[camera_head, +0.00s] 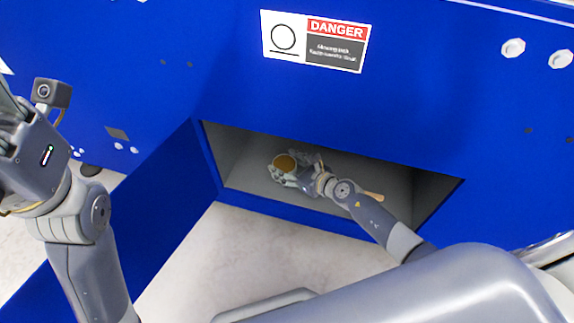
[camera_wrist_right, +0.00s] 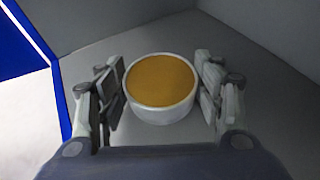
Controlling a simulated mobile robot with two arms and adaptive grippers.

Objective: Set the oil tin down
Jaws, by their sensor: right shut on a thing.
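The oil tin (camera_head: 285,163) is a round, pale-walled tin with a golden-brown top. It is inside the grey-lined recess of the blue machine. My right gripper (camera_head: 284,171) is shut on it. In the right wrist view the tin (camera_wrist_right: 161,88) is upright between the two fingers of the right gripper (camera_wrist_right: 160,85), one on each side. I cannot tell whether its base touches the recess floor (camera_wrist_right: 110,42). My left gripper (camera_head: 12,112) is at the left edge of the head view, away from the tin; its fingertips are cut off.
The recess has a blue front edge (camera_head: 300,224) and grey walls around the tin. My right arm reaches in through the opening from the right. A small tan object (camera_head: 373,196) shows beside that arm. A danger sign (camera_head: 316,41) is above the opening.

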